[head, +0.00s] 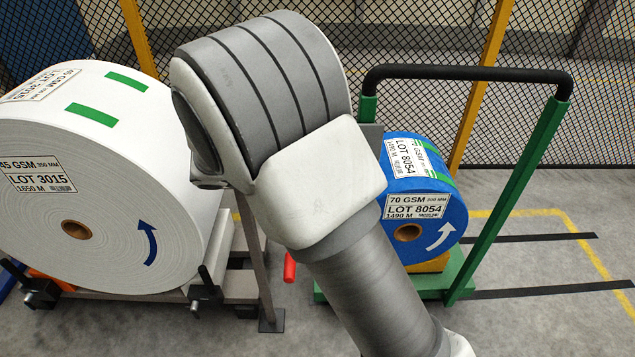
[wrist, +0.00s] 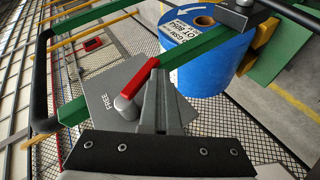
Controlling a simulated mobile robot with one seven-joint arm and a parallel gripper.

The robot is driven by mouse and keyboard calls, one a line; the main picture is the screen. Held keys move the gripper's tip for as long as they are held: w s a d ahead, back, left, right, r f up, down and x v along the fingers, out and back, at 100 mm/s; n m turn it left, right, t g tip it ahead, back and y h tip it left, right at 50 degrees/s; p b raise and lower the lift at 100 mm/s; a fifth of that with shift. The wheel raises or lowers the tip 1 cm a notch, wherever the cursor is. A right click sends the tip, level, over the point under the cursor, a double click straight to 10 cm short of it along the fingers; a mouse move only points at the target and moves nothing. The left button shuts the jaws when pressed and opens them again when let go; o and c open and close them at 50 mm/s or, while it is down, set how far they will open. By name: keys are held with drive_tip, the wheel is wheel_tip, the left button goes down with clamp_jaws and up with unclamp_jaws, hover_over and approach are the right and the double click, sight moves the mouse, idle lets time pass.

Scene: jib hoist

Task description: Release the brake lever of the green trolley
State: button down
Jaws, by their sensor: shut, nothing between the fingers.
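The green trolley (head: 525,190) stands at the right in the head view, with a black-topped push handle and a blue roll (head: 425,205) on it. In the wrist view its green frame (wrist: 210,42) runs across the picture. A grey plate (wrist: 98,92) on the frame carries the word FREE. The red brake lever (wrist: 139,77) sits on a round grey pivot over this plate, slanting toward the upper right. My gripper (wrist: 157,78) is shut and empty, its tips close beside the lever's outer end; I cannot tell whether they touch. The head view hides my gripper.
A large white roll (head: 110,190) on a stand fills the left. A red grip (head: 289,267) shows low beside my arm. A mesh fence (head: 420,30) with yellow posts stands behind. Open floor (head: 560,325) lies at the lower right.

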drive_tip(key=shift+d+r+n+t+h+p, duration=0.15)
drive_tip(key=shift+d+n+t+h, duration=0.25)
drive_tip(key=shift+d+h, duration=0.55)
drive_tip(key=shift+d+r+n+t+h+p, duration=0.15)
drive_tip(key=shift+d+n+h, duration=0.35)
drive_tip(key=shift+h, duration=0.95)
drive_tip(key=shift+d+r+n+t+h+p, duration=0.15)
drive_tip(key=shift+d+n+t+h, duration=0.25)
drive_tip(key=shift+d+h, duration=0.55)
drive_tip(key=shift+s+r, duration=0.1)
drive_tip(key=shift+r, duration=0.05)
drive_tip(key=s+a+f, duration=0.3)
drive_tip(key=a+f, duration=0.4)
drive_tip(key=a, duration=0.2)
drive_tip(key=shift+s+f+b, duration=0.2)
drive_tip(key=shift+f+b, duration=0.1)
